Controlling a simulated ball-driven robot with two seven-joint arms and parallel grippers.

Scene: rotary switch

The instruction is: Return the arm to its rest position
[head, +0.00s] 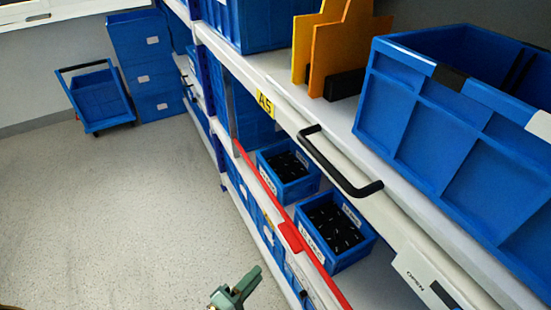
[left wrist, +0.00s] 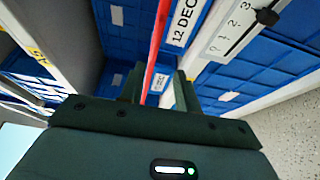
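My left gripper (head: 237,289) is at the bottom edge of the head view, over the floor and left of the shelf. In the left wrist view its two fingers (left wrist: 160,90) stand apart with nothing between them. A red bar shows behind the gap; I cannot tell how near it is. A white scale panel (left wrist: 233,27) with numbers and a black knob (left wrist: 267,17) shows at the upper right of the left wrist view, beyond the fingers. My right gripper is not in view.
The shelf rack carries a large blue crate (head: 430,120), a black handle (head: 340,165) and a red bar (head: 265,180). Small blue bins (head: 337,258) with dark parts sit below. A blue cart (head: 100,100) and stacked crates (head: 140,60) stand far left. The floor (head: 110,220) is clear.

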